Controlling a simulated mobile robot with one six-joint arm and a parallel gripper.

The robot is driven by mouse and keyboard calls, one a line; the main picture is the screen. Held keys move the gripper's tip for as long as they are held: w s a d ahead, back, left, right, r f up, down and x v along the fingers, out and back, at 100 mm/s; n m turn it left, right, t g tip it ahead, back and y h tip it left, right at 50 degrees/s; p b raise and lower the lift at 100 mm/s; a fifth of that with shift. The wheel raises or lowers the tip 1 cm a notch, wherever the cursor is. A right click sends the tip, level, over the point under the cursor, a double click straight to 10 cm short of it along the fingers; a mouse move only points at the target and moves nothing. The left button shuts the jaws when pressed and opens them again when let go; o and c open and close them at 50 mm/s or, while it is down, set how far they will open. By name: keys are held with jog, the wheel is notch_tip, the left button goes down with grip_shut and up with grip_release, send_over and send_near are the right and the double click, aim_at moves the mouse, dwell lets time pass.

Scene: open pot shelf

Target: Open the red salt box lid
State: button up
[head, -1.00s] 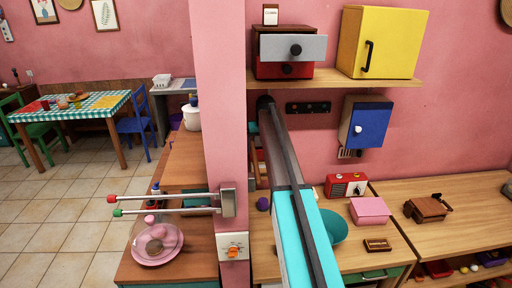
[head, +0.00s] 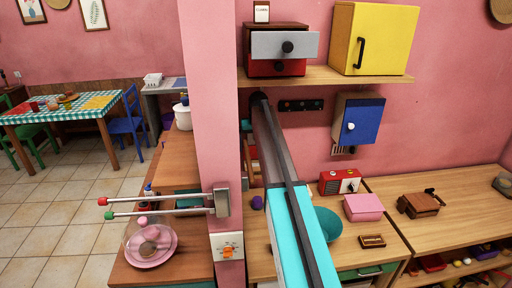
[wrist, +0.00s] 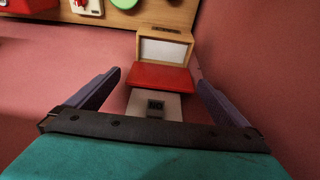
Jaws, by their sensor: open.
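In the wrist view, a wooden box with a red lid (wrist: 160,77) is ahead of my gripper (wrist: 160,84). A pale panel shows on the wooden part beyond the red lid, and a white panel with a small dark square is on the near side. My gripper is open, its two purple fingers to the left and right of the red lid with space between. I see no contact with it. I cannot tell whether the lid is raised. In the head view, my arm hides the gripper and most of the area around it.
In the wrist view, pink wall lies on both sides, and a wooden board (wrist: 178,14) carries small items. In the head view, a pink pillar (head: 218,110) stands left of my arm. A wooden shelf (head: 345,78) and blue cabinet (head: 362,122) are to the right.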

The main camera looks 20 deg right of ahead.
jog(key=s+a+r+b, duration=0.2)
jog(key=s+b, duration=0.1)
jog(key=s, duration=0.3)
jog(key=s+a+r+b, duration=0.1)
jog(key=s+r+b, duration=0.1)
jog(key=s+b, duration=0.2)
jog(key=shift+s+a, duration=0.35)
jog(key=shift+s, duration=1.05)
jog(key=shift+d+r, duration=0.1)
